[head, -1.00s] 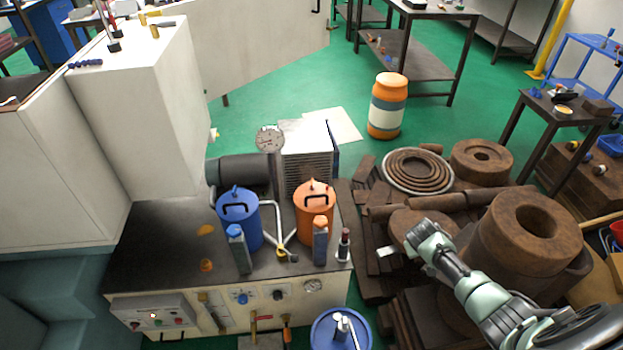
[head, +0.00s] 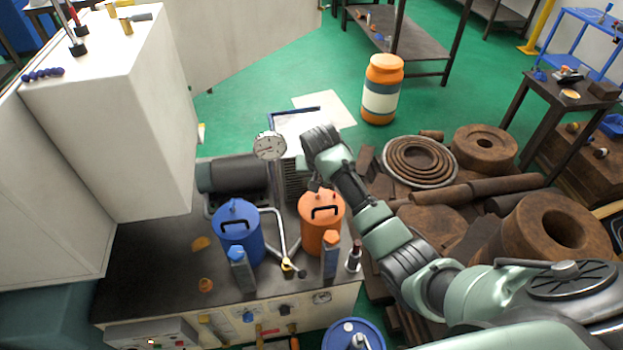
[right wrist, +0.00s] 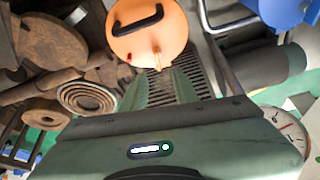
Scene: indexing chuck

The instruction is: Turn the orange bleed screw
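The orange canister (head: 320,228) with a black lid handle stands on the dark bench top. In the right wrist view the orange canister (right wrist: 150,28) is at the top, and a small orange fitting, seemingly the orange bleed screw (right wrist: 157,62), sticks out at its lid's edge. My right gripper (right wrist: 158,80) is open, its two green fingers apart, with the fitting in front of and between the tips; I cannot tell whether they touch it. In the head view my right gripper (head: 316,185) is at the canister's far side and hides the fitting. My left gripper is not in view.
A blue canister (head: 240,240) stands left of the orange one. A pressure gauge (head: 269,146) stands behind them, beside a finned unit (head: 290,125). Rusty rings and blocks (head: 548,225) fill the right.

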